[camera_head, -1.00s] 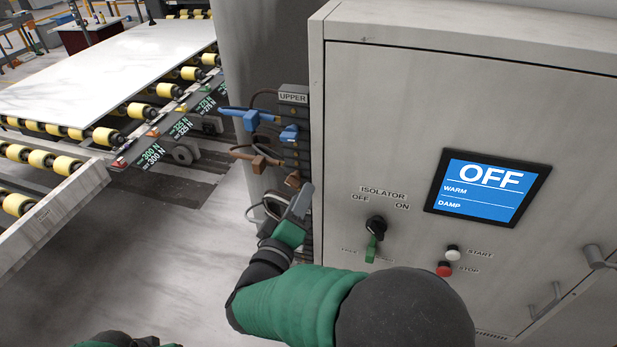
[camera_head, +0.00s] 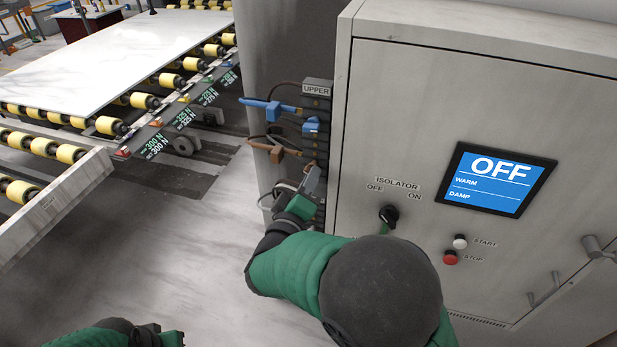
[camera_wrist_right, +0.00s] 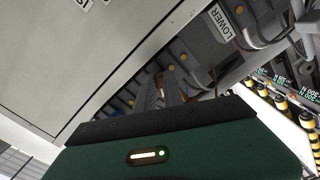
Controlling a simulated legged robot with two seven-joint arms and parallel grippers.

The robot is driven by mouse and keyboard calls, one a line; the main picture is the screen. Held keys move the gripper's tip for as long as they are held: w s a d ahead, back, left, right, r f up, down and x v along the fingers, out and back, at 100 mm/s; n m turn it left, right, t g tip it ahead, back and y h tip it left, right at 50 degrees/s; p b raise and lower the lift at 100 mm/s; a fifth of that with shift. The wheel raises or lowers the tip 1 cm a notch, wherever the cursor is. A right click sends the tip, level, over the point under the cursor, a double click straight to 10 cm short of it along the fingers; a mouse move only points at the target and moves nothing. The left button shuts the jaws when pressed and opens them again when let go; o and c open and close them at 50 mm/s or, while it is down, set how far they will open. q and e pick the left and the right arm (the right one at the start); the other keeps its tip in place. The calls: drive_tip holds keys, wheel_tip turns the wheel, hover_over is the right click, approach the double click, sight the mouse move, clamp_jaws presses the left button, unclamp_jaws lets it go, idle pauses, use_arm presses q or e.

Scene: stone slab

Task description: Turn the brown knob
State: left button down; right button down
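A brown plug-like piece (camera_head: 278,153) juts left from the dark side strip labelled UPPER, with a smaller brown piece (camera_head: 308,154) beside it on the strip. Which one is the knob I cannot tell. My right gripper (camera_head: 312,178) is just below the brown pieces, close to the strip. In the right wrist view its fingers (camera_wrist_right: 167,92) point at the strip, and brown parts (camera_wrist_right: 212,79) show near them. Contact and the finger gap are unclear. My left gripper (camera_head: 170,338) is only partly in view at the bottom edge, its fingers unclear.
Blue pieces (camera_head: 268,105) stick out above the brown ones. The cabinet front has a screen (camera_head: 497,180) reading OFF, an isolator switch (camera_head: 389,215), and START and STOP buttons (camera_head: 450,257). A roller conveyor (camera_head: 60,155) with a stone slab (camera_head: 110,65) stands at left.

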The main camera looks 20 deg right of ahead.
drive_tip(key=shift+w+r, duration=0.15)
drive_tip(key=shift+r, duration=0.2)
